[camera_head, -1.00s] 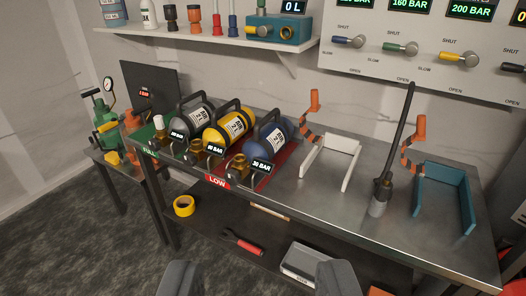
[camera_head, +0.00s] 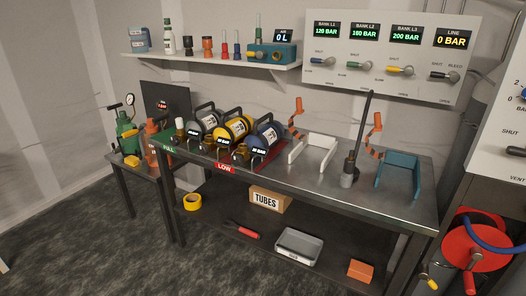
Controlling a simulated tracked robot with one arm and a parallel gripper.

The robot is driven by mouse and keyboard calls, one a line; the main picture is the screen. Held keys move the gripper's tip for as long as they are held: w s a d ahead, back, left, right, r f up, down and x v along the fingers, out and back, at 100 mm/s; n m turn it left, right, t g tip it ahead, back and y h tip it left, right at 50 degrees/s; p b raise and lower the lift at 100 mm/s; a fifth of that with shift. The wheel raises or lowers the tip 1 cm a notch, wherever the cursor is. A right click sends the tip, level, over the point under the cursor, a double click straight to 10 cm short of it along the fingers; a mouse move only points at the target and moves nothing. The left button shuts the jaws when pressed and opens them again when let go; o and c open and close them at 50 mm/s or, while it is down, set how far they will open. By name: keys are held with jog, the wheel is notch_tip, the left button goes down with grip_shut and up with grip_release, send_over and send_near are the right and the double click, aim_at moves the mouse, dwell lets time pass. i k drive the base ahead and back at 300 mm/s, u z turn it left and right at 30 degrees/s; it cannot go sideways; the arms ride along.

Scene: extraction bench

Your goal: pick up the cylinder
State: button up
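Three cylinders with black handles and brass valves lie side by side on the left part of the steel bench. They are a grey cylinder (camera_head: 204,120), a yellow cylinder (camera_head: 233,128) and a blue cylinder (camera_head: 266,136). Each has a small dark display at its front, too small to read surely now. The grey one is by a green FULL strip (camera_head: 168,147). The blue one is on a red strip marked LOW (camera_head: 225,168). No part of my gripper shows in this view, so its distance from the cylinders cannot be told.
A white bracket (camera_head: 314,153), a dark upright tool (camera_head: 350,168) and a teal bracket (camera_head: 398,175) stand on the bench's right. A TUBES box (camera_head: 266,200) and grey tray (camera_head: 298,246) are on the lower shelf. A red hose reel (camera_head: 470,243) is at right.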

aim_at(268, 136)
jog(key=u, duration=1.25)
jog(key=i, duration=1.9)
jog(key=z, duration=2.3)
jog(key=i, duration=1)
jog(key=u, duration=0.1)
